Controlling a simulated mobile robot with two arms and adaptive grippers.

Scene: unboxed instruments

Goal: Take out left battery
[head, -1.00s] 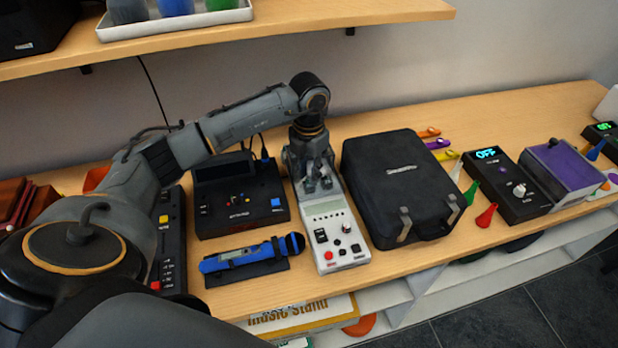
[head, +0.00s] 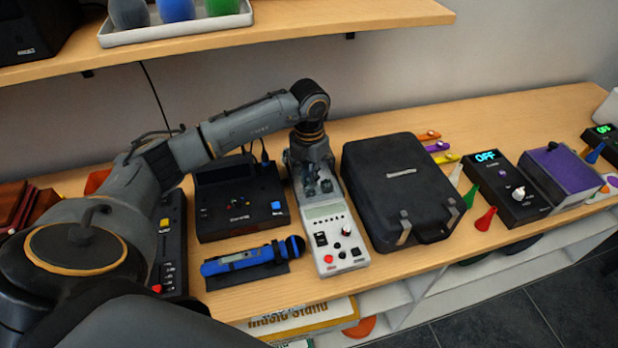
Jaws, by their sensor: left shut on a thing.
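The white device (head: 338,240) with a small display, knobs and a red button lies on the table, left of the black case. My left gripper (head: 318,192) points down at its far end, over the part above the display. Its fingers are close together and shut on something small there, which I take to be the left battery. The battery itself is hidden by the fingers, and I cannot tell whether it is clear of the device. My right gripper is not in view.
The black case (head: 400,190) stands close on the right. A black console (head: 240,200) and a blue handheld instrument (head: 250,258) lie on the left. A shelf (head: 290,32) overhangs the back. Black boxes and coloured cones occupy the right side.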

